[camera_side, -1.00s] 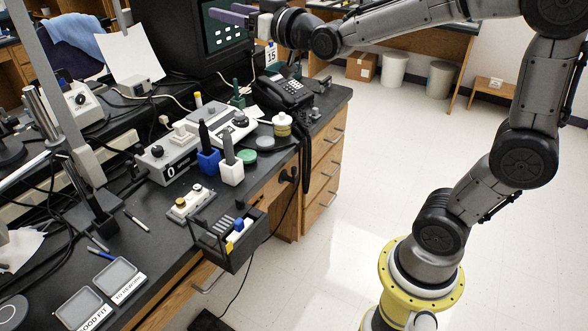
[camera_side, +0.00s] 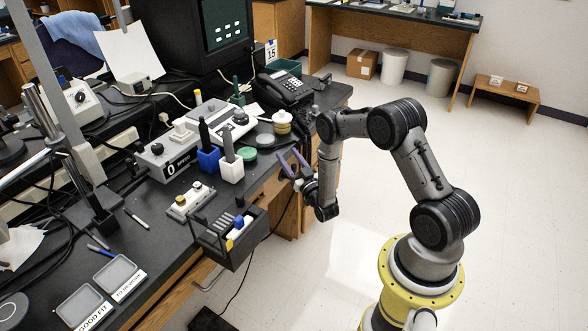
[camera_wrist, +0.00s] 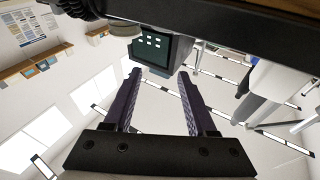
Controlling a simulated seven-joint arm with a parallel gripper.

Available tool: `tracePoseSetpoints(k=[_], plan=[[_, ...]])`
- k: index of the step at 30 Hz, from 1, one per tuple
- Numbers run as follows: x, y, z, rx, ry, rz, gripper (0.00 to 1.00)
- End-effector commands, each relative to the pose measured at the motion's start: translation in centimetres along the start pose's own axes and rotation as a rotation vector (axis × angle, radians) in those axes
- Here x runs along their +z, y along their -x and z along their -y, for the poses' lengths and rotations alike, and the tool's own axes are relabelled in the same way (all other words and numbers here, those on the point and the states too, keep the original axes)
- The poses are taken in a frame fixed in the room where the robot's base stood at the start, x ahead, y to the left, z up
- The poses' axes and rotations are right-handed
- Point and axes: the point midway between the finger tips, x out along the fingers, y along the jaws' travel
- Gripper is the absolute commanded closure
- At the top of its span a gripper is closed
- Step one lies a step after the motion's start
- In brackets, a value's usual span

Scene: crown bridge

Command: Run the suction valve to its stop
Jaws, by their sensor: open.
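My gripper (camera_side: 289,160) is open and empty, with purple fingers. In the side view it hangs beyond the bench's right edge, to the right of the blue and white holders. In the wrist view its two fingers (camera_wrist: 158,76) stand apart with nothing between them. No part is plainly labelled as the suction valve, so I cannot tell which one it is. Candidates with knobs are a small beige box with two knobs (camera_side: 190,201) near the bench's front edge and a white unit with a dark knob (camera_side: 240,118) farther back. My gripper touches neither.
A blue holder (camera_side: 208,159) and a white holder (camera_side: 231,170) carry upright dark and grey tools. A black caddy (camera_side: 232,250) sits at the bench edge. A grey speed box (camera_side: 165,157), telephone (camera_side: 284,88) and monitor (camera_side: 212,50) stand behind. Floor right of the bench is open.

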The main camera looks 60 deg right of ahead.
Motion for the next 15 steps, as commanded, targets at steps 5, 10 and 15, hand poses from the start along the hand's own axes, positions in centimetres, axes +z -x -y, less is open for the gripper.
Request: tracePoseSetpoints(k=[5,10,15], plan=[[7.6,7.3,-3.1,0.064,0.010,0.175,0.43],[9.6,9.8,-4.4,0.094,0.013,0.233,0.43],[9.8,8.4,-4.8,0.098,0.013,0.229,0.43]])
